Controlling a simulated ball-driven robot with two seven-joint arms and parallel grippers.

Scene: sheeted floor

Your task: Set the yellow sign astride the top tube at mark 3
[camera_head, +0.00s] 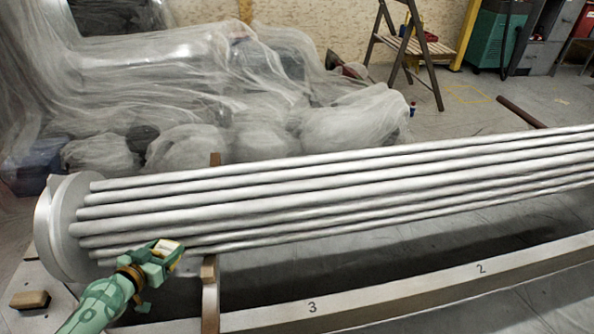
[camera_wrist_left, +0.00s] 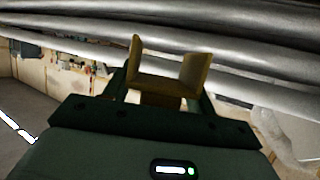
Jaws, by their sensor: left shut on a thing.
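The yellow sign (camera_head: 167,245) is small and shows a pale face in the head view. My left gripper (camera_head: 158,257) is shut on it, in front of the lower tubes near the bundle's left end. In the left wrist view the sign (camera_wrist_left: 168,86) is a yellow-brown channel with two upright sides, held between the dark jaws. The tubes (camera_wrist_left: 235,55) pass behind and above it; I cannot tell whether it touches one. The top tube (camera_head: 350,158) runs along the back of the bundle in the head view. Mark 3 (camera_head: 312,307) is on the front rail. My right gripper is not in view.
Mark 2 (camera_head: 481,268) is further right on the rail (camera_head: 400,288). A round end plate (camera_head: 70,228) closes the bundle's left end. A wooden post (camera_head: 210,295) stands just right of my gripper. Plastic-sheeted items (camera_head: 200,90) fill the back left. Space above the tubes is clear.

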